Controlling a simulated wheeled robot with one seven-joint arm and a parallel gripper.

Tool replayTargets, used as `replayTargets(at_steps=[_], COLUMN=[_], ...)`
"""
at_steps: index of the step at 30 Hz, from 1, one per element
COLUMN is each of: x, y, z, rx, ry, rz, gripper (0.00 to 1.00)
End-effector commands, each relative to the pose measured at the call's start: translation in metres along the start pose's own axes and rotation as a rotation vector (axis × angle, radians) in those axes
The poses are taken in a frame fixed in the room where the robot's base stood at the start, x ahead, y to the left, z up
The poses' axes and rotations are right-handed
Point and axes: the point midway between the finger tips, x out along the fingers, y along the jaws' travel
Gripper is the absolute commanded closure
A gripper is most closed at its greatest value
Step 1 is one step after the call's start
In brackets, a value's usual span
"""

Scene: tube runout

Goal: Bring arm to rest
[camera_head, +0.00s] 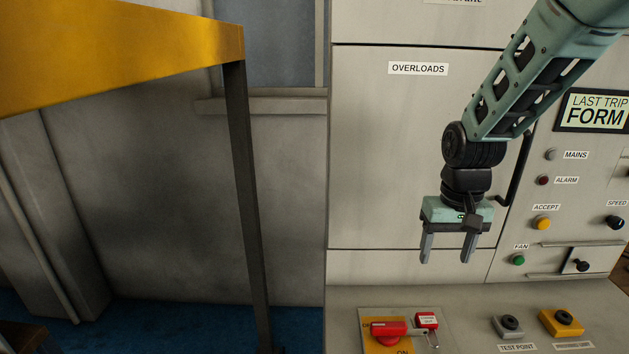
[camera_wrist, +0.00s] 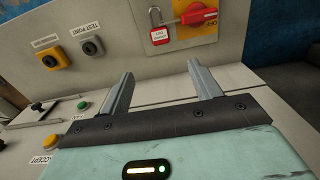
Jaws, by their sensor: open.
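My gripper (camera_head: 447,250) hangs with its fingers pointing down in front of the grey cabinet's OVERLOADS panel (camera_head: 400,150). It is open, and nothing is between its two fingers. In the wrist view my gripper (camera_wrist: 160,82) shows its fingers spread apart and empty. My teal arm comes in from the upper right in the head view. The gripper looks clear of the switches below it; the exact gap to the panel cannot be told.
Below the gripper are a red rotary switch (camera_head: 388,330) with a red padlock tag (camera_head: 427,321), a grey TEST POINT button box (camera_head: 508,325) and a yellow button box (camera_head: 562,322). Knobs and lamps fill the right panel. A yellow beam (camera_head: 120,50) on a dark post (camera_head: 249,200) stands left.

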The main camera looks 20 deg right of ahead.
Motion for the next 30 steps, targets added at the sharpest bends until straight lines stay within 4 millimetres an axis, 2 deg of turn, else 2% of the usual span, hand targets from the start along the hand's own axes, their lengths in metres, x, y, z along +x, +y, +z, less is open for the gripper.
replayTargets(at_steps=[2,4,7,9,12,15,18,21,24,30], x=[-0.001,-0.003,-0.007,-0.012,-0.018,-0.021,-0.022,-0.022,-0.021,-0.022], y=[-0.006,-0.023,-0.064,-0.097,-0.135,-0.157,-0.166,-0.168,-0.168,-0.168], z=[0.003,0.012,0.039,0.070,0.121,0.170,0.208,0.228,0.234,0.234], rx=[-0.019,-0.069,-0.206,-0.337,-0.538,-0.720,-0.860,-0.936,-0.960,-0.958], ry=[0.000,0.000,-0.003,-0.005,-0.004,0.001,0.006,0.010,0.010,0.010], rz=[-0.005,-0.017,-0.045,-0.064,-0.078,-0.077,-0.066,-0.058,-0.054,-0.054], gripper=[0.37,0.37,0.37,0.37,0.37,0.37,0.37,0.37,0.37,0.37])
